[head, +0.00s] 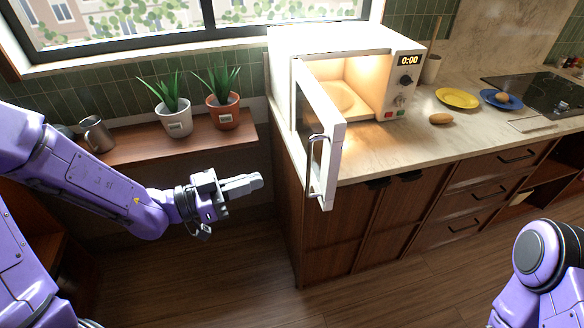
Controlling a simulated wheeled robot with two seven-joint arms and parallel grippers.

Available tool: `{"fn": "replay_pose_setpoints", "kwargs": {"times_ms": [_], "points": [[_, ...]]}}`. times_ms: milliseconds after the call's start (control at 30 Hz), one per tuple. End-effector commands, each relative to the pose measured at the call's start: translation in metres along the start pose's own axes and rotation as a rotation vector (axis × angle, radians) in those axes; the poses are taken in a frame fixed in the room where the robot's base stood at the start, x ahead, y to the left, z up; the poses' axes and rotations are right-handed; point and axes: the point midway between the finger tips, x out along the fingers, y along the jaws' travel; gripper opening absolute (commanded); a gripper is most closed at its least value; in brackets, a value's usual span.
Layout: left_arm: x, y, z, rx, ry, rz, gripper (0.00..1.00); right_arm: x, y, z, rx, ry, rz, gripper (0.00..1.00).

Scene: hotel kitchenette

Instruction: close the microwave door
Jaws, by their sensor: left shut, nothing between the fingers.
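The white microwave (345,45) stands on the counter near the window, its inside lit and its display reading 0:00. Its door (332,140) is open and swung out toward me, past the counter's front edge, with a metal handle (318,165) on its outer side. The lit cavity shows a turntable and looks otherwise empty. My left gripper (255,181) is shut and empty, to the left of the door and apart from it, pointing toward the handle. My right arm shows at the lower right, but its gripper is out of the picture.
A wooden shelf (130,152) at left holds two potted plants (174,118) and a metal mug (97,134). On the counter (400,135) are a brown potato-like item (440,119), a yellow plate (457,98) and a blue plate (488,97). The floor before the cabinets is clear.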

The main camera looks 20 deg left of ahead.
Motion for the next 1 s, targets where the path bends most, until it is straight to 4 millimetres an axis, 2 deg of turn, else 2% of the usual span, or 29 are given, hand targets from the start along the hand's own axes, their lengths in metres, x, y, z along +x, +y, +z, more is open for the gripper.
{"fn": "replay_pose_setpoints", "kwargs": {"times_ms": [300,500,667,867,900,1000], "points": [[0.068,0.000,-0.003,-0.004,-0.003,-0.002,0.00,-0.019,0.002,-0.008,0.000,-0.001,0.001,0.00],[0.094,-0.001,-0.001,-0.002,-0.003,-0.004,0.00,-0.027,0.003,-0.011,0.000,-0.001,0.001,0.00],[0.100,-0.001,0.000,-0.003,-0.001,-0.004,0.00,-0.028,0.003,-0.011,0.000,-0.001,0.001,0.00],[0.100,-0.001,0.000,-0.002,-0.001,-0.004,0.00,-0.027,0.003,-0.011,0.000,-0.001,0.001,0.00],[0.095,-0.006,0.000,-0.001,-0.001,-0.008,0.00,-0.027,0.003,-0.011,0.000,-0.001,0.001,0.00],[0.100,-0.002,0.001,-0.002,-0.001,-0.008,0.00,-0.026,0.003,-0.011,0.000,-0.001,0.000,0.00]]}}
